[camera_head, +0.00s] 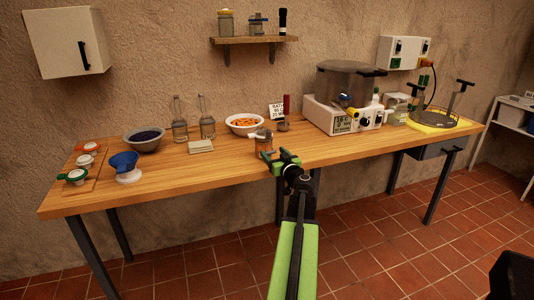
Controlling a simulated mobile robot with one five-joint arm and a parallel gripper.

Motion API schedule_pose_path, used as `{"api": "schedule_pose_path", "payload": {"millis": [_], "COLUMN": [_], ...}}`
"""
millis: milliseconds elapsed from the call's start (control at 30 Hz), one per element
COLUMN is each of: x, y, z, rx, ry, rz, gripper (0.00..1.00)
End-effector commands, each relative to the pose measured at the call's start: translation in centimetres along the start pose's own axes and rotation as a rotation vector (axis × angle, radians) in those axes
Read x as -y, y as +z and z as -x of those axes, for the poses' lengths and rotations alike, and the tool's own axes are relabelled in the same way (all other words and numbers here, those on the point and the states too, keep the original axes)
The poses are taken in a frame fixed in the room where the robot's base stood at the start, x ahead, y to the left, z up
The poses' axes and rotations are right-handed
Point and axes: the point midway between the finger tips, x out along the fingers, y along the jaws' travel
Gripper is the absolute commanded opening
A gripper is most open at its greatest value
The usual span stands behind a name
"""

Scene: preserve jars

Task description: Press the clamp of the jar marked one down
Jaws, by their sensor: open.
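A small glass jar (264,144) with a light metallic clamp on top stands near the front middle of the wooden table. Its mark is too small to read, so I cannot tell whether it is jar one. My green and black gripper (279,157) is open at the table's front edge, just in front of and slightly right of this jar. It partly overlaps the jar's lower right side in the picture. I cannot tell whether they touch or how far the clamp is down.
A large cooker (345,95) is to the right. Two bottles (180,125) and a blue funnel (124,161) are left. The table front left of the jar is clear.

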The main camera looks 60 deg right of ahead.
Motion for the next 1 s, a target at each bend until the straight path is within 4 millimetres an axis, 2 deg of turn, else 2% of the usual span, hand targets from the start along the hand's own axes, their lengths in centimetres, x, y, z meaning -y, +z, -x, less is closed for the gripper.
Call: {"api": "schedule_pose_path", "payload": {"millis": [133, 600, 867, 1000], "x": [0.7, 1.6, 1.8, 1.8], "y": [0.0, 0.0, 1.5, 1.6], "z": [-0.2, -0.5, -1.0, -1.4], "rx": [0.0, 0.0, -0.097, -0.181], "ry": [-0.009, -0.019, -0.023, -0.024], "rz": [0.0, 0.0, -0.003, -0.003], "gripper": [0.65, 0.05, 0.04, 0.04]}}
